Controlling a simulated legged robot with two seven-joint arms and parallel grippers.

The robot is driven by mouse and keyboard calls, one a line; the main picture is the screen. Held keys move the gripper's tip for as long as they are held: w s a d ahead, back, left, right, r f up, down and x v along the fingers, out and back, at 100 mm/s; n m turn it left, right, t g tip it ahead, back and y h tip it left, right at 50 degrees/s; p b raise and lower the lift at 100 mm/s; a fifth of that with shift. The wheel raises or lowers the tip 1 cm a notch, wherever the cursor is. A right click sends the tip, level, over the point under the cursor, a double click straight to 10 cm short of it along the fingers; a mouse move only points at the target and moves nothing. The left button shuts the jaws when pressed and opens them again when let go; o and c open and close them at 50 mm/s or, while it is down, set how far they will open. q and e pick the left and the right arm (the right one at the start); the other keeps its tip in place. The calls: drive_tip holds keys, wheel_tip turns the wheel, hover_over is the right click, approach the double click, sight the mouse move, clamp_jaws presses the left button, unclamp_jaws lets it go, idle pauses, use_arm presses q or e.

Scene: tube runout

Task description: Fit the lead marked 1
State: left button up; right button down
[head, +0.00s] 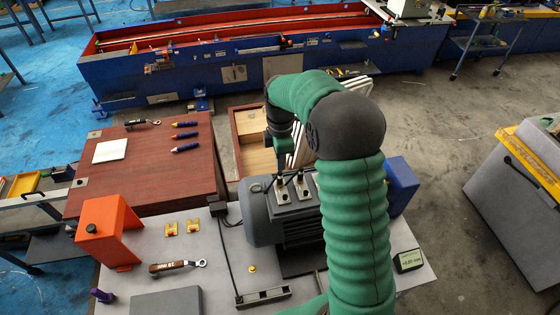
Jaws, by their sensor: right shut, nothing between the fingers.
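The grey motor (262,222) stands on the grey bench top, with a pale terminal plate carrying upright metal posts (300,190) on top. My right arm comes up from the bottom and bends over the motor. My right gripper (281,168) points down just above the left part of the terminal plate, shut with nothing in it. I cannot tell whether its tips touch a post. A thin black cable (226,246) runs down the bench left of the motor. No mark 1 is readable on any lead. My arm hides the motor's right side. My left gripper is not in view.
An orange stand (108,230), yellow clips (182,227) and a dark-handled wrench (178,266) lie left of the motor. A small display (409,260) sits at right. Blue-handled tools (185,135) lie on the red-brown board (150,175). A blue box (402,185) stands behind my arm.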

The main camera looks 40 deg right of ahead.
drive_tip(key=shift+a, duration=0.2)
drive_tip(key=shift+r, duration=0.2)
wheel_tip(320, 180, up, 6)
drive_tip(key=p, duration=0.5)
drive_tip(key=shift+f, duration=0.15)
drive_tip(key=shift+f, duration=0.1)
